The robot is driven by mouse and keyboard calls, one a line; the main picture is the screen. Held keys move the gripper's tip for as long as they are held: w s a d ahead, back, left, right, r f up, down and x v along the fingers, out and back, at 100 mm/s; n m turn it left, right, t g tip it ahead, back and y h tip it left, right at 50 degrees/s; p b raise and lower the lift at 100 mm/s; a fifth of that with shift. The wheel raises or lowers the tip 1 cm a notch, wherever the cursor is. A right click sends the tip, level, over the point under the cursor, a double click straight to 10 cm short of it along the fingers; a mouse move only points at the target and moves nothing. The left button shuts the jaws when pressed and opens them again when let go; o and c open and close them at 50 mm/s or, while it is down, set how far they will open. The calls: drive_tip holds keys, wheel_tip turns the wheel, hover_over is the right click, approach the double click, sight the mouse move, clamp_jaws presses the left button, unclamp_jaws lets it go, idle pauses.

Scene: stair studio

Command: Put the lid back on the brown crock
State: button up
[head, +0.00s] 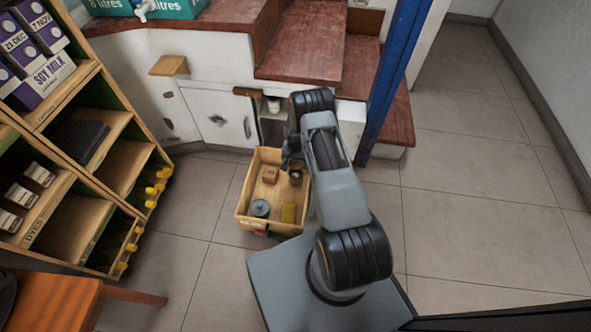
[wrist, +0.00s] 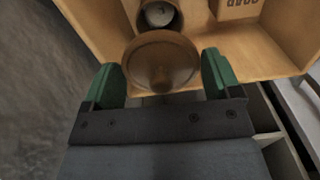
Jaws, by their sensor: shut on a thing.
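The brown crock (head: 296,177) stands inside a wooden crate on the floor, near the crate's right side. In the wrist view the crock (wrist: 177,20) shows its open mouth, with something pale inside. The round brown lid (wrist: 160,55), with a knob in its middle, is between the green fingers of my gripper (wrist: 162,78). My gripper is shut on the lid. The lid overlaps the near edge of the crock in this view; I cannot tell whether they touch. In the head view my gripper (head: 290,160) is over the crate's far right part, and the lid cannot be made out.
The wooden crate (head: 243,222) also holds a small box (head: 270,174), a grey-blue lidded pot (head: 260,208) and a yellow block (head: 288,213). A shelf unit (head: 112,165) stands left, steps (head: 315,50) behind, and a blue post (head: 392,85) right. The tiled floor at right is clear.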

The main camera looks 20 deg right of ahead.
drive_tip(key=shift+d+f+b, duration=0.15)
drive_tip(key=shift+f+b, duration=0.2)
drive_tip(key=shift+f, duration=0.55)
drive_tip(key=shift+f+b, duration=1.2)
drive_tip(key=shift+f, duration=0.8)
drive_tip(key=shift+f+b, duration=1.05)
drive_tip(key=shift+f, duration=0.05)
drive_tip(key=shift+f+b, duration=0.15)
drive_tip(key=shift+b, duration=0.6)
drive_tip(key=o, duration=0.7)
drive_tip(key=shift+o, duration=0.2)
